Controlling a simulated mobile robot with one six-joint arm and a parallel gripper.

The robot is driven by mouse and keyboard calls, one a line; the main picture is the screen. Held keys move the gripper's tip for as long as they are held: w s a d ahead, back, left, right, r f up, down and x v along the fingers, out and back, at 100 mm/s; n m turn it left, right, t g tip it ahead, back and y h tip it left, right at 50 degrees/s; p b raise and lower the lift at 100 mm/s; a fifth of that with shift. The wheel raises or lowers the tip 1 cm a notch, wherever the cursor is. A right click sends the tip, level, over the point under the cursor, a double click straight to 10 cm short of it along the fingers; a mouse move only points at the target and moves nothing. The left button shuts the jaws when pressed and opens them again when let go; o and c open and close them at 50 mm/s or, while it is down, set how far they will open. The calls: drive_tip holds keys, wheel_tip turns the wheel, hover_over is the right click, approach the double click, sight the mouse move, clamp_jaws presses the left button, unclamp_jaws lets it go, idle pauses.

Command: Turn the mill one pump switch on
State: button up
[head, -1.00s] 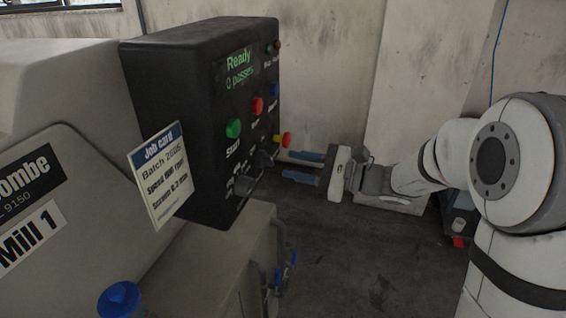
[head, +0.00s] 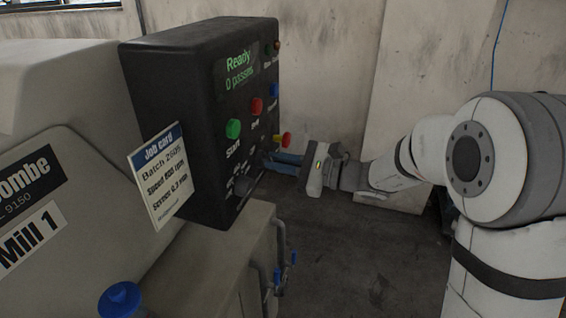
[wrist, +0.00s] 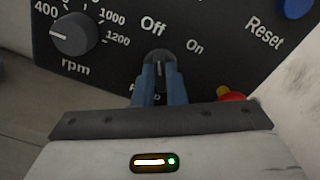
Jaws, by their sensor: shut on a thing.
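The pump switch (wrist: 158,56) is a dark knob on the black control panel (head: 198,150) of Mill 1. In the wrist view the labels "Off" and "On" stand above it and to its upper right. Its grip lies about upright in that view, nearer "Off" than "On". My gripper (wrist: 159,75) is shut on the switch, one blue finger on each side. The label under it is mostly hidden by the fingers. In the head view my gripper (head: 270,161) reaches the panel's lower part from the right, and the fingertips hide the switch.
A speed knob (wrist: 74,33) marked rpm is left of the switch. A red and yellow button (wrist: 231,95) and a blue Reset button (wrist: 296,7) are to the right. Green (head: 233,128) and red (head: 256,105) buttons sit higher. A job card (head: 160,178) hangs on the panel's left.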

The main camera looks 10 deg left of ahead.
drive_tip(key=shift+d+f, duration=0.1)
drive_tip(key=shift+d, duration=0.15)
clamp_jaws()
drive_tip(key=shift+a+r+p, duration=0.1)
drive_tip(key=shift+r+p, duration=0.15)
drive_tip(key=shift+p, duration=0.1)
drive_tip(key=shift+w+a+m+p, duration=0.1)
drive_tip(key=shift+m+p, duration=2.8)
drive_tip(key=shift+m, duration=0.05)
drive_tip(key=shift+w+m+p, duration=0.1)
drive_tip(key=shift+m+p, duration=2.8)
drive_tip(key=shift+m, duration=0.05)
drive_tip(key=shift+f, duration=0.1)
